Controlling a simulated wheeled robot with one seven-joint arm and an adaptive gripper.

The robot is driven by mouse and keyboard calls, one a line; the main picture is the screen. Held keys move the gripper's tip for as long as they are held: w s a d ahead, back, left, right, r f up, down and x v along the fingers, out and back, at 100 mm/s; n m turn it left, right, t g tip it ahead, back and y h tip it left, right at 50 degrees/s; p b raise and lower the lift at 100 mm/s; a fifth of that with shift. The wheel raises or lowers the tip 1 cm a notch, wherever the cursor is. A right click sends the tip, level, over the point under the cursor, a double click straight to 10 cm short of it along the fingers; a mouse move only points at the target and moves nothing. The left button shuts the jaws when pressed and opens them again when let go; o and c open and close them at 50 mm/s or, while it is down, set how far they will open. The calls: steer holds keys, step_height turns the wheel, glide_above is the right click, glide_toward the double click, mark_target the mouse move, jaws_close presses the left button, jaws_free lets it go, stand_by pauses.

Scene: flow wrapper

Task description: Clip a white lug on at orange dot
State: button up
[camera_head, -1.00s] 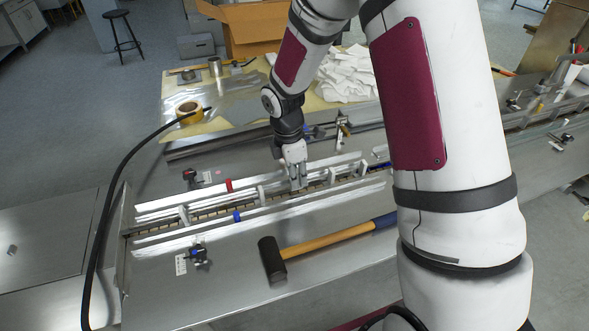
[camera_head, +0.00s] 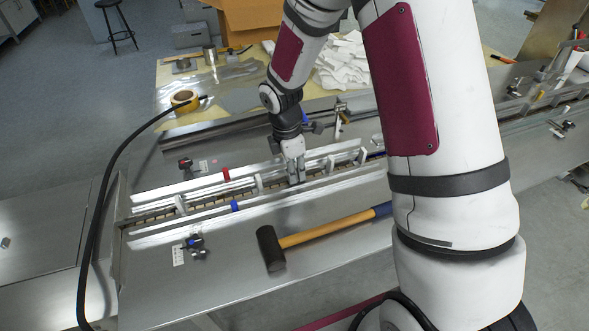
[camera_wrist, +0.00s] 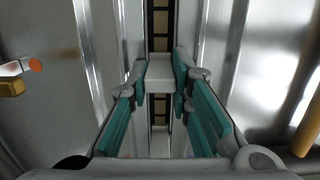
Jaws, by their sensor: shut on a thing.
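My gripper (camera_wrist: 160,80) is shut on a white lug (camera_wrist: 160,72), held between its teal finger pads. The gripper (camera_head: 296,181) reaches down between the guide rails. The dark chain (camera_wrist: 161,25) runs straight under the held lug in the wrist view. Whether the lug touches the chain is hard to tell. Other white lugs stand along the channel, one at the left (camera_head: 180,204), one nearer the gripper (camera_head: 258,185), and others to its right (camera_head: 331,163). I see no orange dot on the chain; the fingers and lug hide part of it.
Shiny guide rails (camera_head: 180,230) flank the channel closely. A hammer (camera_head: 320,230) lies in front. Red (camera_head: 226,174) and blue (camera_head: 235,205) clips sit on the rails. An orange-ended fitting (camera_wrist: 35,65) is at the wrist view's left. A black hose (camera_head: 95,220) arcs at left.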

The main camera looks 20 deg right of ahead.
steer(key=shift+s+f, duration=0.15)
steer(key=shift+f, duration=0.1)
steer(key=o, duration=0.9)
steer(key=shift+o, duration=0.2)
step_height(320, 180, up, 8)
steer(key=a, duration=0.1)
stand_by(0.3)
